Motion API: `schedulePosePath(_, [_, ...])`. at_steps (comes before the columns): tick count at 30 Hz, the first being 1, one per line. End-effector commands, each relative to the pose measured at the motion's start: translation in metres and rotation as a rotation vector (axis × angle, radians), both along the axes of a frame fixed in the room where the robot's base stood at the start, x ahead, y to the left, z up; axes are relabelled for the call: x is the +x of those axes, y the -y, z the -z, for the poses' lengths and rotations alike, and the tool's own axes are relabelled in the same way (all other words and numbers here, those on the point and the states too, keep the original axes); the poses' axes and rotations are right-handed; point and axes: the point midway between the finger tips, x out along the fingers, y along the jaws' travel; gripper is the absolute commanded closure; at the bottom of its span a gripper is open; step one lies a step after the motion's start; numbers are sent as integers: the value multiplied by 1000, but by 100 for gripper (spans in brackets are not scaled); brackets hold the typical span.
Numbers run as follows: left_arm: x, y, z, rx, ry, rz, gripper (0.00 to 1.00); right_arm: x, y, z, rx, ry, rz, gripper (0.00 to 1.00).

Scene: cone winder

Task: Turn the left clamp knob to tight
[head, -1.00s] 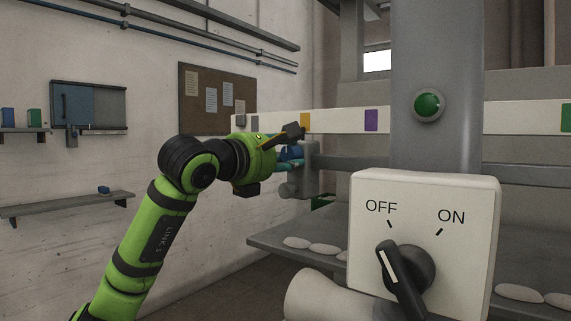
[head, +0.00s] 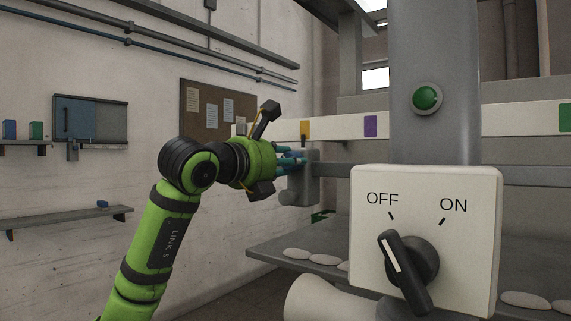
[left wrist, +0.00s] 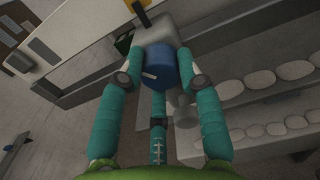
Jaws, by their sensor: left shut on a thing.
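The left clamp knob (left wrist: 171,66) is a blue cylinder with a small white mark, seen in the left wrist view. It sits on a grey clamp block (left wrist: 158,28), which also shows in the head view (head: 308,170). My left gripper (left wrist: 161,78) has teal fingers on both sides of the knob and is shut on it. In the head view my left gripper (head: 291,162) reaches the clamp from the left, and the knob is mostly hidden behind its fingers. My right gripper is not in view.
A white switch box (head: 478,235) marked OFF and ON stands in front at right, its black handle toward OFF. A grey column (head: 437,60) with a green button (head: 426,97) rises behind it. A grey shelf (head: 270,249) with several pale oval pieces lies below the clamp.

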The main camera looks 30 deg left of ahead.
Motion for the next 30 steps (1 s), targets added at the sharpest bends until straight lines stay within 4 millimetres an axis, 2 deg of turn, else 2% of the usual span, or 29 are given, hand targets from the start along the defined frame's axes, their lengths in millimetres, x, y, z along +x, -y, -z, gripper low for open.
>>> schedulePosePath(13, [1, 1, 2, -12, -8, 1, 97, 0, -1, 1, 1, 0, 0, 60])
schedulePosePath(14, [1, 1, 2, -11, -8, 1, 60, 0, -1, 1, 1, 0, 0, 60])
schedulePosePath(15, [1, 1, 2, -11, -8, 1, 44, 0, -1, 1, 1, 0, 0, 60])
schedulePosePath(16, [1, 1, 2, -11, -7, 1, 40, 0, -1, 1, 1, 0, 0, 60])
schedulePosePath(26, [-1, 0, 1, -11, -3, 0, 40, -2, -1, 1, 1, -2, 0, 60])
schedulePosePath(30, [-13, -2, 0, -9, 0, -2, 40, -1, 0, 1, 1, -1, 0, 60])
